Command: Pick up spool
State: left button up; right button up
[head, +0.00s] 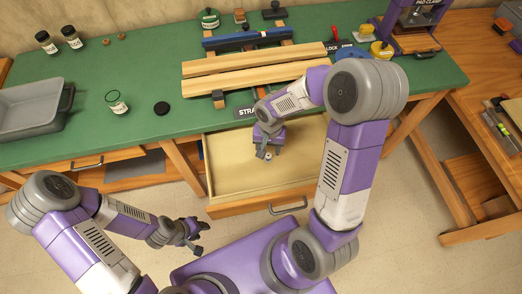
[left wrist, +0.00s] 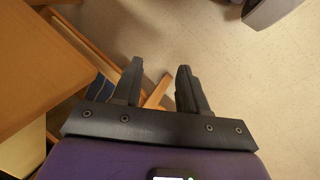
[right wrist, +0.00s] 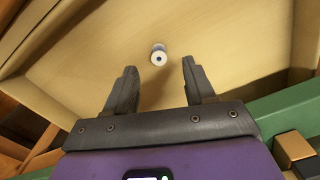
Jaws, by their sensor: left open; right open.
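A small white spool (right wrist: 159,56) with a dark band lies on the floor of an open drawer (head: 232,165). In the right wrist view it appears beyond my right gripper (right wrist: 158,82), between the lines of its two fingers. In the head view the spool (head: 268,156) is a small pale spot just below my right gripper (head: 264,152), which reaches into the drawer from above. The right gripper is open and empty, apart from the spool. My left gripper (left wrist: 160,80) is open and empty, over the bare floor in front of the bench.
The drawer's handle (head: 288,208) faces me. The green bench top (head: 135,70) above holds wooden boards (head: 250,75), a grey bin (head: 30,108), a glass jar (head: 117,104) and a black lid (head: 161,108). A second wooden bench (head: 480,110) stands at the right.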

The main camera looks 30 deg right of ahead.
aim_at(268, 155)
jog(key=shift+w+d+f, duration=0.15)
jog(key=shift+w+d, duration=0.1)
jog(key=shift+w, duration=0.15)
jog(key=shift+d+f+b, duration=0.1)
jog(key=shift+f+b, duration=0.15)
jog(key=shift+b, duration=0.05)
jog(key=shift+s+f, duration=0.15)
jog(key=shift+f, duration=0.65)
notch_tip(268, 155, down, 5)
jog(key=b, duration=0.2)
jog(key=shift+b, duration=0.35)
jog(key=shift+c, duration=0.7)
pick_arm(q)
jog(key=f, duration=0.3)
jog(key=shift+w+f, duration=0.25)
jog(key=shift+f, duration=0.1)
pick_arm(e)
grip_shut()
